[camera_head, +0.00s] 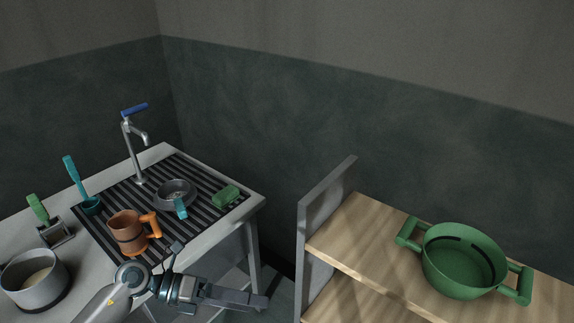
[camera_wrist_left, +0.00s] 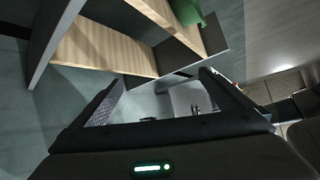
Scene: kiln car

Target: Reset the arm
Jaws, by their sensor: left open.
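My left gripper (camera_head: 250,301) is low in the head view, in front of the counter's right end and left of the shelf, pointing right. In the left wrist view my left gripper (camera_wrist_left: 165,92) has its two fingers wide apart with nothing between them. My left arm (camera_head: 120,290) comes in from the bottom left. It passes close to the front of an orange mug (camera_head: 126,233); I cannot tell the exact gap. My right gripper is in neither view.
A green pot (camera_head: 463,262) stands on the wooden shelf (camera_head: 365,235) at right, beside a grey side panel (camera_head: 318,222). A gap separates counter and shelf.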

